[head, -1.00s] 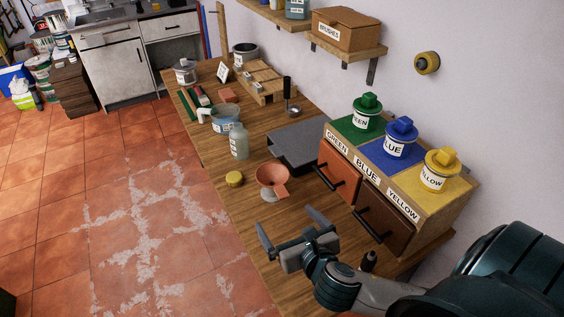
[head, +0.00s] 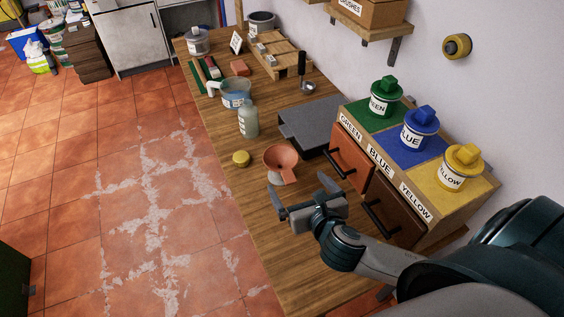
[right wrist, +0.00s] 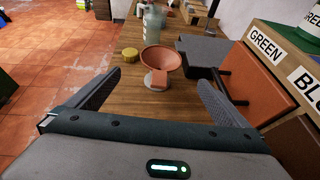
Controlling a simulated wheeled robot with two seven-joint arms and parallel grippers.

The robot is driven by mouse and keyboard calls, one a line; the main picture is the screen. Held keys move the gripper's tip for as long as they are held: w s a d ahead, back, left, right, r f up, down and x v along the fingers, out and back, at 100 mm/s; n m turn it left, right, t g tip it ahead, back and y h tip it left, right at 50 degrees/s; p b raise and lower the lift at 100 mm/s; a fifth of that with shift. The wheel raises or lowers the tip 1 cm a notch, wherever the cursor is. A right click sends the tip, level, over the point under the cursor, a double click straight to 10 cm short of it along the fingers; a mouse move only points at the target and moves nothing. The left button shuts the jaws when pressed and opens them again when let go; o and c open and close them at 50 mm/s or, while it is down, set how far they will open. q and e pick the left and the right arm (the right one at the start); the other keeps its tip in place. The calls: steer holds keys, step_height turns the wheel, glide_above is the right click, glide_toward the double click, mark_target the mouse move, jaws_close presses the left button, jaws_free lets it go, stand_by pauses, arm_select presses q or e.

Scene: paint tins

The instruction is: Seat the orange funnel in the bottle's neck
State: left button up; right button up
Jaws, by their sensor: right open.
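The orange funnel (head: 281,160) sits on a small pale stand or cup near the bench's front edge, its wide mouth facing up. It also shows in the right wrist view (right wrist: 161,61), ahead and between my fingers. The pale bottle (head: 248,120) stands upright on the bench beyond the funnel; its lower part shows in the right wrist view (right wrist: 154,24). A yellow cap (head: 241,158) lies on the wood left of the funnel. My right gripper (head: 299,196) is open and empty, just on the near side of the funnel, not touching it. My left gripper is not in view.
A grey slab (head: 309,125) lies right of the bottle. The drawer unit (head: 384,178) with green, blue and yellow tins stands at the right against the wall. A blue-grey jug (head: 236,94) stands behind the bottle. The near bench top (head: 290,260) is clear.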

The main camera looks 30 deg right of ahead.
mark_target(285, 169)
steer(key=p+x, duration=0.2)
steer(key=x, duration=0.8)
steer(key=shift+w+f, duration=0.1)
steer(key=shift+w, duration=0.15)
steer(key=shift+w+p, duration=0.1)
steer(key=shift+p, duration=0.2)
steer(key=shift+w+d+f+p, duration=0.15)
steer(key=shift+w+d+p, duration=0.05)
steer(key=shift+w+p, duration=0.25)
steer(key=p+x, duration=0.1)
steer(key=x, duration=0.1)
steer(key=shift+w+d+f, duration=0.1)
steer(key=shift+w+f, duration=0.1)
steer(key=shift+w, duration=0.1)
steer(key=shift+w+d+f, duration=0.1)
steer(key=shift+w+f, duration=0.25)
steer(key=shift+w, duration=0.2)
steer(key=c, duration=1)
steer(key=shift+r, duration=0.15)
